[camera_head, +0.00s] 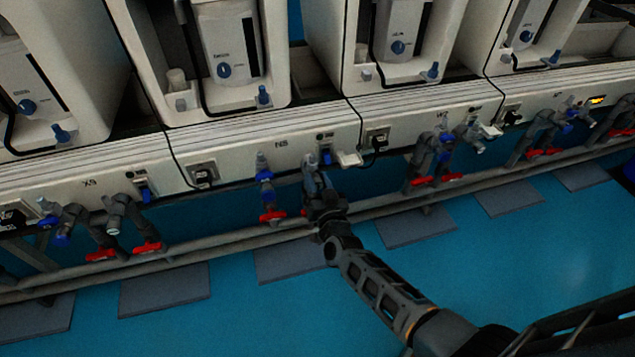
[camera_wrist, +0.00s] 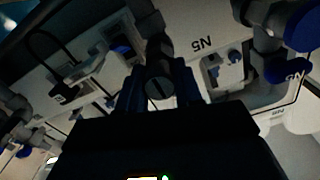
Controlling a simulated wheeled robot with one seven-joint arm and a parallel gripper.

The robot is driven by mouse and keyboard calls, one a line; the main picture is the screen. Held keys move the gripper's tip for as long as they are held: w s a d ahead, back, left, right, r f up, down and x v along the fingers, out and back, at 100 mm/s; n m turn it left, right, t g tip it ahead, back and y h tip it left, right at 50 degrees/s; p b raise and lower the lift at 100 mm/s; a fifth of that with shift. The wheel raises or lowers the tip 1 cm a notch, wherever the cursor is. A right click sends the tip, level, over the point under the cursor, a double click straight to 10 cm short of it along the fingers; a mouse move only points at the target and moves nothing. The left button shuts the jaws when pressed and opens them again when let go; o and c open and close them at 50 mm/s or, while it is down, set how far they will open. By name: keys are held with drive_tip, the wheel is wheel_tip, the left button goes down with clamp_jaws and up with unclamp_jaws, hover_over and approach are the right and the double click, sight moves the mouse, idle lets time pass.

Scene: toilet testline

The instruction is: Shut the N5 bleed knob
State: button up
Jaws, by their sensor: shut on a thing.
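The N5 station panel (camera_head: 235,142) is the white front in the middle of the head view, and its N5 label shows in the wrist view (camera_wrist: 202,43). My gripper (camera_head: 312,172) is at the panel's lower edge, right of a blue-and-grey valve (camera_head: 264,178). In the wrist view my gripper (camera_wrist: 160,88) has its two fingers on either side of a grey round piece (camera_wrist: 157,86) with a slot-like mark. This piece looks like the N5 bleed knob, and the fingers are shut on it. My gripper hides most of the fitting in the head view.
A red handle (camera_head: 271,215) hangs left of my gripper. A grey pipe (camera_head: 240,243) runs along below the panels. A blue switch (camera_head: 326,156) and a small white ledge (camera_head: 348,159) are close above.

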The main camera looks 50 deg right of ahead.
drive_tip(key=c, duration=0.4)
drive_tip(key=shift+m, duration=0.3)
drive_tip(key=m+b, duration=0.1)
drive_tip(key=m, duration=0.2)
drive_tip(key=shift+b, duration=0.3)
drive_tip(key=m+b, duration=0.1)
drive_tip(key=m, duration=0.3)
drive_tip(key=shift+s+d+f, duration=0.1)
drive_tip(key=m+b, duration=0.2)
drive_tip(key=m, duration=0.3)
drive_tip(key=shift+f+m+b, duration=0.1)
drive_tip(key=shift+m+b, duration=0.2)
drive_tip(key=shift+b, duration=0.1)
drive_tip(key=m+b, duration=0.2)
drive_tip(key=m, duration=0.2)
drive_tip(key=shift+d+m, duration=0.1)
drive_tip(key=shift+m, duration=0.2)
